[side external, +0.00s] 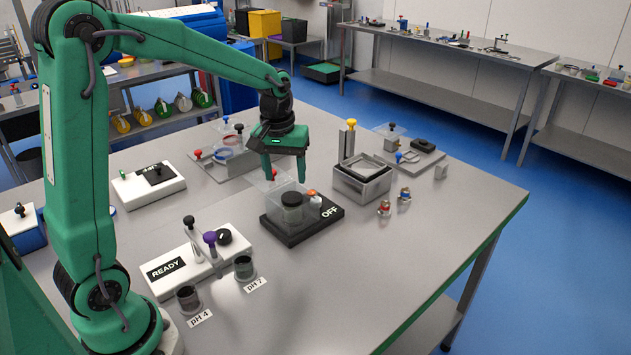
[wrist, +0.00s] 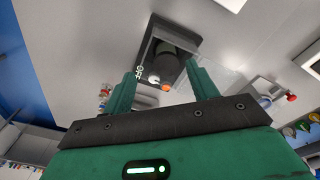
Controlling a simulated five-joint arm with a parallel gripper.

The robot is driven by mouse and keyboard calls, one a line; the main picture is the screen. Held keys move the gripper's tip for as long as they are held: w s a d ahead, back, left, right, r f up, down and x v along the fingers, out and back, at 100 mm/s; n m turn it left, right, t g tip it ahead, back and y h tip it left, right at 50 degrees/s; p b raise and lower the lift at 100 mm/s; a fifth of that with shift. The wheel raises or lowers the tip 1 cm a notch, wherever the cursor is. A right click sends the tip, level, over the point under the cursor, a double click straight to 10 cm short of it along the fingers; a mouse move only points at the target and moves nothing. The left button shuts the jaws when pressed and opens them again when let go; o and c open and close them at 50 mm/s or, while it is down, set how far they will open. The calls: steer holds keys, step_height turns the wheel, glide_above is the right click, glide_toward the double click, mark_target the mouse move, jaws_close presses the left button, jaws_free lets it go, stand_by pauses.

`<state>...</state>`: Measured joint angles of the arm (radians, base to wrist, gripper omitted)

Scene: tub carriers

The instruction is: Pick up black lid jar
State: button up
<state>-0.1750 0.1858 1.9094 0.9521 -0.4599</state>
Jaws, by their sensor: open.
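The jar with the dark lid (side external: 291,207) stands in a clear tub (side external: 275,210) on a black base marked OFF (side external: 290,238). A small white bottle with an orange cap (side external: 314,203) stands beside it in the tub. My gripper (side external: 284,177) is open above the tub, with its fingers pointing down and apart. In the wrist view the dark jar (wrist: 172,62) shows beyond and between the open fingers of my gripper (wrist: 160,82), with the orange cap near it. Nothing is between the fingertips.
A white READY device (side external: 190,262) with a purple knob stands front left, near dark beakers labelled pH 4 (side external: 188,298) and pH 7 (side external: 244,268). A metal box with a yellow-knobbed post (side external: 362,184) and two small figures stand right. The front right table is clear.

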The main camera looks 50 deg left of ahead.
steer(key=n+g, duration=0.1)
steer(key=n, duration=0.1)
glide_above(292, 197)
step_height(292, 197, down, 6)
steer(key=shift+r, duration=0.25)
steer(key=shift+s+f, duration=0.1)
steer(key=shift+f, duration=1.2)
steer(key=shift+f, duration=0.1)
steer(key=shift+f, duration=2.5)
steer(key=shift+c, duration=0.2)
steer(key=c, duration=0.8)
steer(key=shift+r, duration=0.1)
steer(key=shift+c, duration=0.2)
steer(key=shift+r, duration=4.95)
